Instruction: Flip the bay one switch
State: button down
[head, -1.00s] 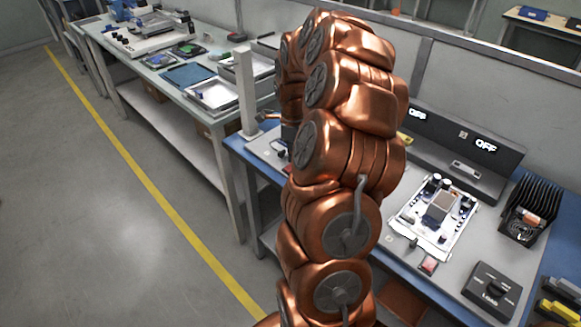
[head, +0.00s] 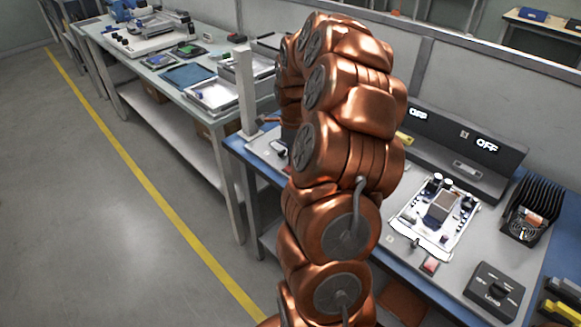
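A dark grey panel (head: 508,160) stands along the back of the workbench (head: 455,282). It carries two lit displays that both read OFF, one on the left (head: 418,113) and one on the right (head: 487,146). Small fittings show on the panel by the displays, too small to read. I cannot tell which one is the bay one switch. My copper arm covers the panel's left end and the bench there. My gripper is hidden behind the arm, so its fingers and anything in them do not show.
A bright-edged circuit board (head: 438,216) lies on the bench, with a red button (head: 430,265) in front. A black finned block (head: 530,205) and a black knob box labelled LOAD (head: 494,291) are at right. A pale post (head: 245,90) rises left of my arm.

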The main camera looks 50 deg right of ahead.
jog(key=shift+f, duration=0.35)
jog(key=shift+r, duration=0.1)
dwell(0.3)
jog(key=shift+r+b, duration=0.3)
jog(key=shift+r, duration=3.15)
